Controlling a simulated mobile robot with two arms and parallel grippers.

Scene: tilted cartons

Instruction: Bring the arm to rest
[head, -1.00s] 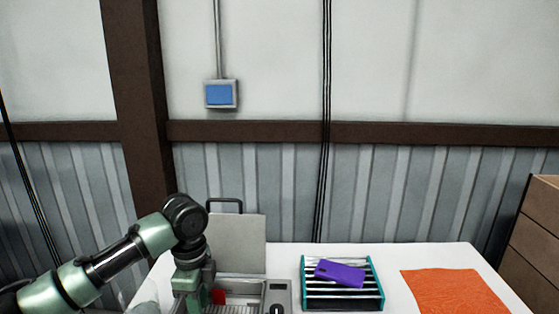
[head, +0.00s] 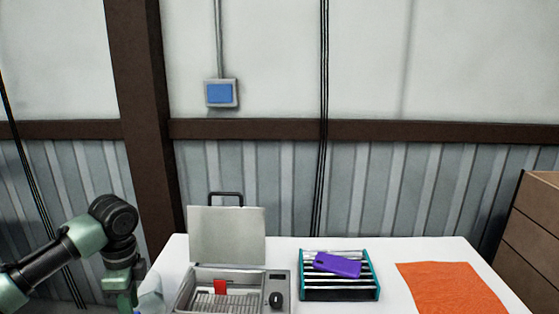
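My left arm comes in from the left, and its gripper (head: 125,298) points down at the left edge of the white table (head: 390,266). It is left of the open grey metal box and apart from it. Its fingertips are too small and dark to tell whether they are open or shut. My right gripper is not in view.
The grey box (head: 227,236) has its lid up and a red piece (head: 220,287) inside. A teal-sided rack (head: 339,290) carries a tilted purple object (head: 338,264). An orange cloth (head: 450,287) lies at right. Brown cartons (head: 535,230) stand beyond the table's right end.

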